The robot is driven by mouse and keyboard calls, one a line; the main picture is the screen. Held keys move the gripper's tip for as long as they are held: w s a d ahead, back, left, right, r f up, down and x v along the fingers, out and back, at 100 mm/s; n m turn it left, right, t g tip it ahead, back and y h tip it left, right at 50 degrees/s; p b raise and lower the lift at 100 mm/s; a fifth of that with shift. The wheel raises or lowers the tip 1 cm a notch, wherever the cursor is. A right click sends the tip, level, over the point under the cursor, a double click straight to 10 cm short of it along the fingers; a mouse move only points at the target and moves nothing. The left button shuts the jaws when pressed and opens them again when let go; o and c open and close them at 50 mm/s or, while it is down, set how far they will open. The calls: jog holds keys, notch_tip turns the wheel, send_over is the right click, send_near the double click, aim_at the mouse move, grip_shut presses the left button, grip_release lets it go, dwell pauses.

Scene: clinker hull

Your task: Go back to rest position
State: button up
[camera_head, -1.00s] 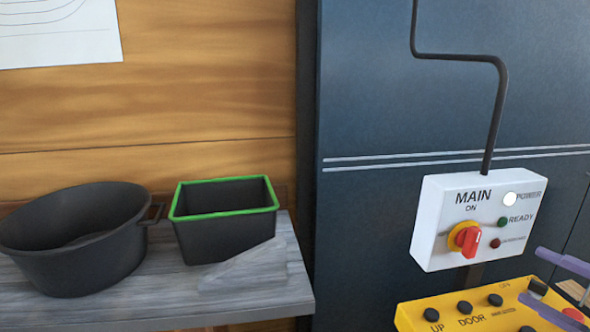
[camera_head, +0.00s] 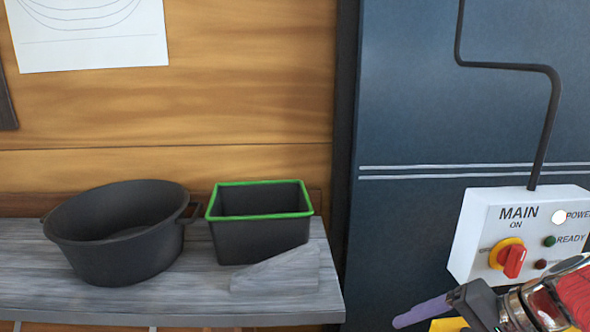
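My gripper (camera_head: 422,311) shows at the lower right, reaching in from the right edge on my red and metallic arm. One purple finger points left and a little down, with a black part behind it. The second finger cannot be made out, so the opening between the fingers is not shown. Nothing is seen held. The gripper appears in front of the yellow control box (camera_head: 448,325), which it mostly hides. The white MAIN switch box (camera_head: 478,235) is just above the arm, its red knob on a yellow ring.
A grey wooden bench (camera_head: 200,300) at left holds a black round pot (camera_head: 125,262), a black bin with a green rim (camera_head: 262,240) and a grey wedge (camera_head: 280,275). A dark blue cabinet (camera_head: 410,110) with a black conduit (camera_head: 548,120) stands at right. A paper drawing (camera_head: 95,45) hangs on the wooden wall.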

jog(key=s+a+f+n+t+h, duration=0.1)
jog(key=s+a+n+h, duration=0.5)
jog(key=a+n+h, duration=0.1)
jog(key=shift+s+a, duration=0.35)
jog(key=shift+a, duration=0.4)
